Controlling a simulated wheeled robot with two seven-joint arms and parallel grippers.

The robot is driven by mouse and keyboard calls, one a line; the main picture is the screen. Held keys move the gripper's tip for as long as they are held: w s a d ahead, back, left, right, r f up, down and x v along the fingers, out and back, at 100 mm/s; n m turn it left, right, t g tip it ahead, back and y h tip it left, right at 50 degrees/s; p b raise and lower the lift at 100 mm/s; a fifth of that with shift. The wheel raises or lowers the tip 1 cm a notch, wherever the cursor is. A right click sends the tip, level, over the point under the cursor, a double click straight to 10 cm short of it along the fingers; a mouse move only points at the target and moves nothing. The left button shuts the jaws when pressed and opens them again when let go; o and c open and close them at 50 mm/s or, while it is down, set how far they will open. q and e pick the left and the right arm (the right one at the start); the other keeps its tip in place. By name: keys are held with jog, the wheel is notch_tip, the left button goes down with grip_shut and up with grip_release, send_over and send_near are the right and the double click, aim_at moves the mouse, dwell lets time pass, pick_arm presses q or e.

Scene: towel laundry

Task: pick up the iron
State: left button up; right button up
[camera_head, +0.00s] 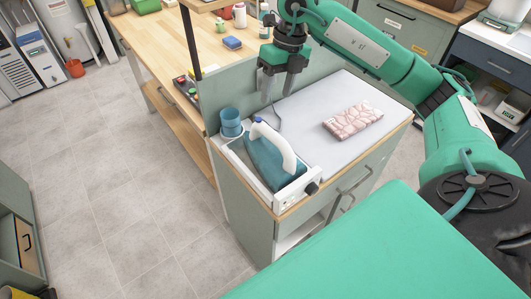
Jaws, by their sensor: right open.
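The iron (268,160) is teal with a white handle. It sits in a white tray-like rest (236,154) at the front left of a small cabinet top. My right gripper (275,99) is open, pointing down above the back part of the cabinet top, behind the iron and apart from it. A thin dark cord shows near the gripper's fingers. My left gripper is not in view.
A folded pink-and-white patterned towel (353,120) lies on the grey pad (318,97) right of the iron.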

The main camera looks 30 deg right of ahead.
aim_at(269, 128)
jog(key=p+x, duration=0.1)
jog(key=x, duration=0.3)
jog(key=p+x, duration=0.1)
jog(key=x, duration=0.3)
jog(key=shift+d+f, duration=0.2)
jog(key=shift+s+a+f+p, duration=0.1)
jog(key=shift+f+p, duration=0.05)
jog(key=shift+p, duration=0.2)
jog(key=p+x, duration=0.2)
jog(key=x, duration=0.2)
jog(key=shift+a, duration=0.15)
jog(key=shift+f, duration=0.45)
jog(key=shift+c, duration=0.2)
grip_shut()
jog(key=shift+r, duration=0.15)
